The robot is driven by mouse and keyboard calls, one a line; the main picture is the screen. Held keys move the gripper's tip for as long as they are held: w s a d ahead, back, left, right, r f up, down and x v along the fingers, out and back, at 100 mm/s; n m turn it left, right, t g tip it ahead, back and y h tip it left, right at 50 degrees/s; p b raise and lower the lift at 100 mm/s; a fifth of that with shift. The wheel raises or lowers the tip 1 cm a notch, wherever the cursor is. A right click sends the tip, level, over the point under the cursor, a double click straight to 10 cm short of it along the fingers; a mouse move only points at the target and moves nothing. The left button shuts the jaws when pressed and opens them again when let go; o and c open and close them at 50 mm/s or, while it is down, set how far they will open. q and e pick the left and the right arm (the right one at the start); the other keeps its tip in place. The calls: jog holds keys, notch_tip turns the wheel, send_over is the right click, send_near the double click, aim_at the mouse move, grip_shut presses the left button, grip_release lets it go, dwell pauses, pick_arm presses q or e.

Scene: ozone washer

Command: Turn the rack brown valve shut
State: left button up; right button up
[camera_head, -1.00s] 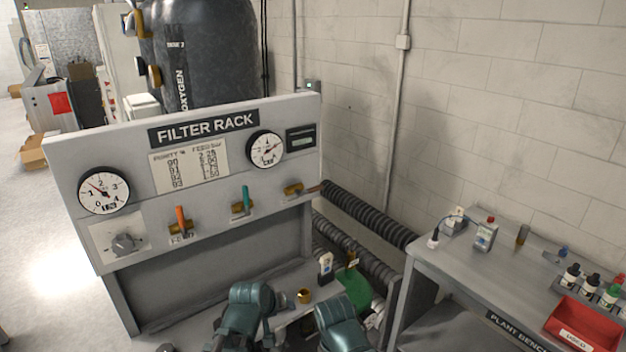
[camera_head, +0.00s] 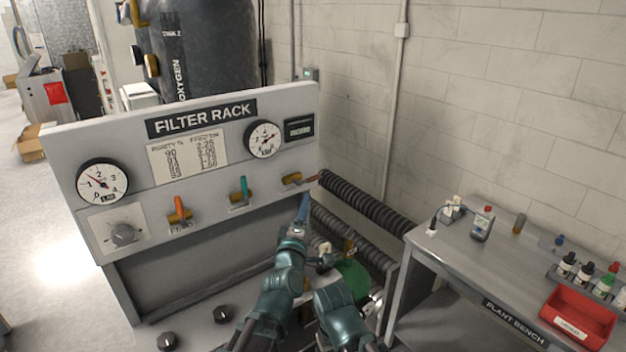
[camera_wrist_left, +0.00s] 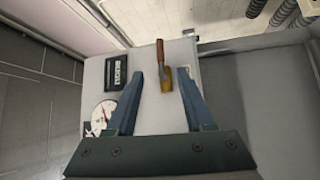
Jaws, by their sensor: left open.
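The brown valve has a brass body (camera_head: 292,178) at the right end of the rack's front panel. Its brown handle (camera_head: 312,179) points right, roughly in line with the body. My left gripper (camera_head: 305,198) is just below and in front of it, with blue fingers open and empty. In the left wrist view, the brass body (camera_wrist_left: 167,82) sits between and slightly beyond the spread fingertips (camera_wrist_left: 171,76). The brown handle (camera_wrist_left: 161,50) points up in that picture. Neither finger visibly touches the valve. My right arm shows at bottom centre, but its gripper cannot be made out.
Orange-handled (camera_head: 179,207) and teal-handled (camera_head: 244,187) valves stand left of the brown one, handles upright. Gauges (camera_head: 263,139) and a small display (camera_head: 299,128) are above. Ribbed black hoses (camera_head: 365,205) run behind. A bench (camera_head: 440,258) with a red bin (camera_head: 577,318) stands right.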

aim_at(313, 181)
pick_arm(q)
jog(key=p+x, duration=0.1)
jog(key=x, duration=1.2)
jog(key=shift+f+p, duration=0.1)
jog(key=shift+p, duration=0.25)
grip_shut()
dwell(0.8)
